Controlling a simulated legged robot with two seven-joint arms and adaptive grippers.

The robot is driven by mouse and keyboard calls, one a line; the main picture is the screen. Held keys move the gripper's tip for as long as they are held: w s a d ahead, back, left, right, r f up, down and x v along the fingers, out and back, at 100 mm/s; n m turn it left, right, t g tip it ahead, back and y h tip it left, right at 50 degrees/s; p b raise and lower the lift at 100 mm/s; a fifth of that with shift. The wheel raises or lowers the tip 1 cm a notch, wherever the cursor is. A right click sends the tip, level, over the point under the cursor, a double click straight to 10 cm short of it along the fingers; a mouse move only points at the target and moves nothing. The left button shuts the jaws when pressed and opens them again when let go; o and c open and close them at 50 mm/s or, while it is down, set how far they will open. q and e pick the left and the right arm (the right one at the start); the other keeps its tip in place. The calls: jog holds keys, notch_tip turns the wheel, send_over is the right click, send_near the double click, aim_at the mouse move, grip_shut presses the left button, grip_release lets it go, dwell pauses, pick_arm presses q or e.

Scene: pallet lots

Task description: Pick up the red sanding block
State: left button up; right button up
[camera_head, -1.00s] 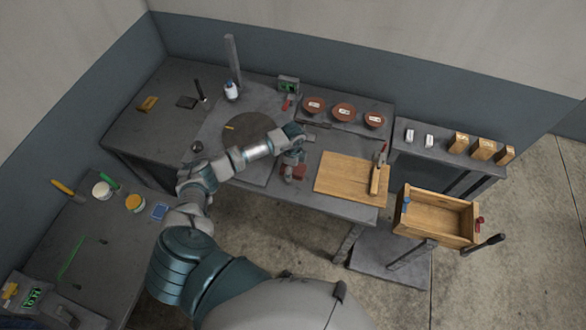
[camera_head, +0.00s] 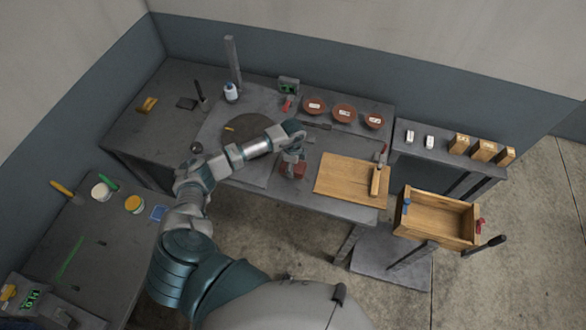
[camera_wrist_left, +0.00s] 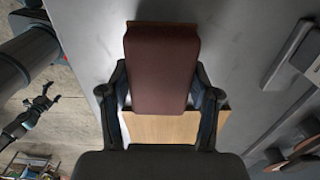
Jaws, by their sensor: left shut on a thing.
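The red sanding block (camera_head: 293,170) is at the front middle of the grey table, left of the wooden board (camera_head: 335,180). My left gripper (camera_head: 293,157) is over it from above, shut on it. In the left wrist view the block (camera_wrist_left: 160,65) sits between the two fingers (camera_wrist_left: 162,100), which touch its sides. Whether it is clear of the table I cannot tell. A dark gripper, probably my right one (camera_wrist_left: 40,105), shows small at the left of the wrist view; its jaw opening is unclear.
A brush-like tool (camera_head: 376,179) lies on the board's right side. Round brown dishes (camera_head: 344,111) stand behind on a raised strip. A dark round disc (camera_head: 248,132) lies left of the block. An open wooden crate (camera_head: 436,241) stands at the right, beyond the table edge.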

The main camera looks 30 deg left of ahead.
pick_arm(q)
jog(key=s+d+r+b, duration=0.1)
jog(key=s+d+r, duration=0.1)
jog(key=s+d, duration=0.6)
jog(key=s, duration=0.6)
jog(key=shift+r+b, duration=0.35)
jog(key=shift+b, duration=0.05)
jog(key=shift+w, duration=0.1)
jog(key=o, duration=0.8)
jog(key=c, duration=0.5)
